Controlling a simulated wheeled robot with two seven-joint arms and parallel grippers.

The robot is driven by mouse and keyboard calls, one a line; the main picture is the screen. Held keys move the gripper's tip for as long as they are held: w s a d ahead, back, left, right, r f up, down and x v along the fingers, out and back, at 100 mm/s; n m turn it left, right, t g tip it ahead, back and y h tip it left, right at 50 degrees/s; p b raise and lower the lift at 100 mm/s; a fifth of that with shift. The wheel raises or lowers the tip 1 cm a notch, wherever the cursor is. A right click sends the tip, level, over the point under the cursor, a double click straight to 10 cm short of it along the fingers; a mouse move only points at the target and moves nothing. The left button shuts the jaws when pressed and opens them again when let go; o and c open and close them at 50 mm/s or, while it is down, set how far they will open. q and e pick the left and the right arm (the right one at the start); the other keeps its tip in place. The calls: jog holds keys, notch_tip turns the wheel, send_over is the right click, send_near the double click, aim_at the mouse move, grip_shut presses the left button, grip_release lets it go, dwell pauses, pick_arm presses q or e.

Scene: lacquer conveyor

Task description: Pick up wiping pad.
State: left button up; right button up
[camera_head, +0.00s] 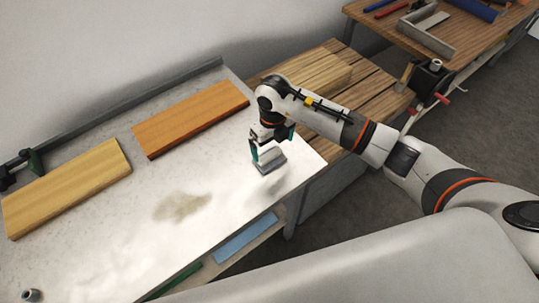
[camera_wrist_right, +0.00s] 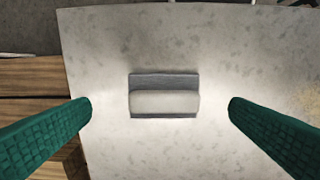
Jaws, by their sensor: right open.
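The wiping pad (camera_head: 269,160) is a small grey block with a paler raised grip, lying on the light conveyor surface near its right end. In the right wrist view the pad (camera_wrist_right: 164,97) lies at the middle, between and beyond the two green fingertips. My right gripper (camera_head: 268,150) is just above the pad in the head view. In the wrist view my right gripper (camera_wrist_right: 160,106) is open, with clear gaps between each finger and the pad, and it holds nothing. My left gripper is not in view.
An orange board (camera_head: 190,117) and a yellow board (camera_head: 66,187) lie along the far side of the surface. A brownish stain (camera_head: 182,207) is left of the pad. A wooden table (camera_head: 372,105) adjoins at the right. A small metal cup (camera_head: 31,295) stands at lower left.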

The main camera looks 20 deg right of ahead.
aim_at(270, 155)
jog(key=f, duration=0.2)
jog(key=f+p, duration=0.2)
jog(key=f, duration=0.1)
jog(key=shift+w+a+f, duration=0.15)
jog(key=shift+a+f, duration=0.15)
jog(key=shift+f, duration=0.3)
jog(key=shift+c, duration=0.3)
jog(key=c, duration=0.8)
jog(key=shift+c, duration=0.3)
jog(key=shift+r, duration=0.15)
